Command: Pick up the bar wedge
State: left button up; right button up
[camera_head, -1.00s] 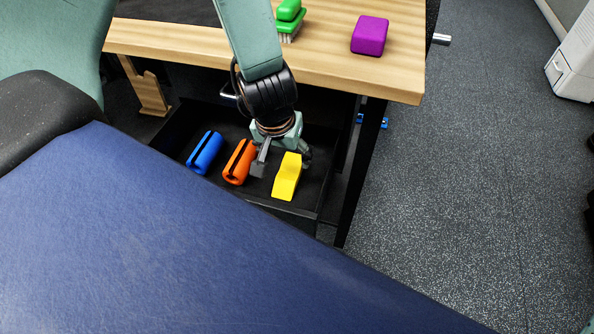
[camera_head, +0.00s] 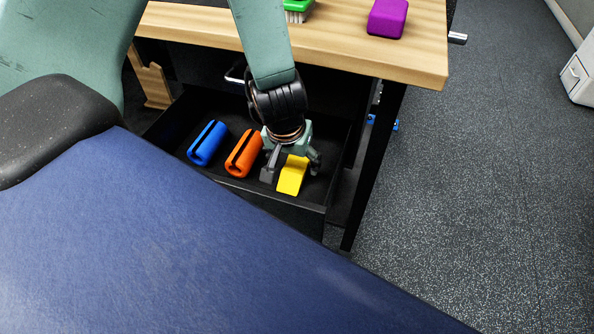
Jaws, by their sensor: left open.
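The bar wedge looks to be the yellow block (camera_head: 292,177) in the black drawer under the wooden table. Its far end is hidden behind my left gripper (camera_head: 292,167). The left gripper points down over the wedge and is open, with one finger to the left of it and the other to the right. I cannot tell whether either finger touches it. My right gripper is not in view.
An orange grooved cylinder (camera_head: 244,154) and a blue one (camera_head: 207,143) lie left of the wedge in the drawer (camera_head: 313,204). A purple block (camera_head: 387,17) and a green brush (camera_head: 298,10) are on the table (camera_head: 425,50). A blue padded surface (camera_head: 190,240) fills the foreground.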

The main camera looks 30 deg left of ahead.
pick_arm(q)
jog(key=shift+b+x, duration=0.3)
jog(key=shift+x, duration=0.6)
jog(key=shift+r, duration=0.1)
jog(key=shift+c, duration=0.4)
jog(key=c, duration=1.2)
jog(key=shift+c, duration=0.3)
jog(key=shift+r, duration=0.1)
